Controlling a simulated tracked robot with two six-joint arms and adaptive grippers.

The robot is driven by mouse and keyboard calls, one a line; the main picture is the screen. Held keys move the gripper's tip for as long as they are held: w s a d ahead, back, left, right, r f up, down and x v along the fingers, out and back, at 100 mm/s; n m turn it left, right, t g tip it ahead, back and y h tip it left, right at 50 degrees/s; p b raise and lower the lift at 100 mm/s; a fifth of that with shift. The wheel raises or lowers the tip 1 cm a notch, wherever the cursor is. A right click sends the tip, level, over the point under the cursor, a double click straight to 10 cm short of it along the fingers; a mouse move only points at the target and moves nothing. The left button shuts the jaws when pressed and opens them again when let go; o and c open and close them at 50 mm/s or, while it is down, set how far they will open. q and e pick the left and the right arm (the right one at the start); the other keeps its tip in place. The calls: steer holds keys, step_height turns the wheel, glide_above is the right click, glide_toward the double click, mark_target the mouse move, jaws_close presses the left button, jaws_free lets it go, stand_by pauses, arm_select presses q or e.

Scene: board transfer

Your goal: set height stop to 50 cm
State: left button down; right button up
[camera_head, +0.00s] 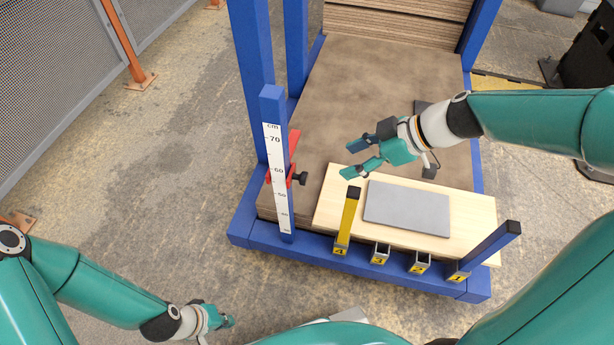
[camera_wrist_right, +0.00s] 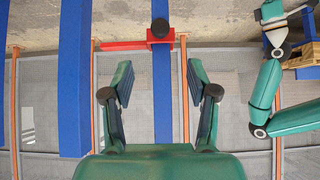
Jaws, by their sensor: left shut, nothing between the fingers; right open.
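The height stop is a red slider (camera_head: 291,170) with a black knob (camera_head: 301,179) on a blue post (camera_head: 273,94) with a white cm scale (camera_head: 279,207). It sits near the 60 mark; its exact reading is unclear. In the right wrist view, the red slider (camera_wrist_right: 122,45) and black knob (camera_wrist_right: 160,27) are at the top, beyond the fingers. My right gripper (camera_head: 350,160) is open and empty, to the right of the post, apart from the knob; its fingers also show in the right wrist view (camera_wrist_right: 160,85). My left gripper (camera_head: 228,321) is shut and empty at the lower left.
A grey plate (camera_head: 408,207) lies on a light wooden board (camera_head: 328,211) over a brown board stack (camera_head: 390,85) in a blue frame (camera_head: 370,270). A yellow post (camera_head: 347,220) and a short blue post (camera_head: 491,245) rise from the front edge. Floor is clear at left.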

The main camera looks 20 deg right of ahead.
mark_target(307, 176)
steer(key=b+x, duration=0.3)
steer(key=x, duration=1)
steer(key=shift+w+a+f, duration=0.15)
steer(key=shift+a, duration=0.05)
steer(key=shift+d, duration=0.1)
jaws_close()
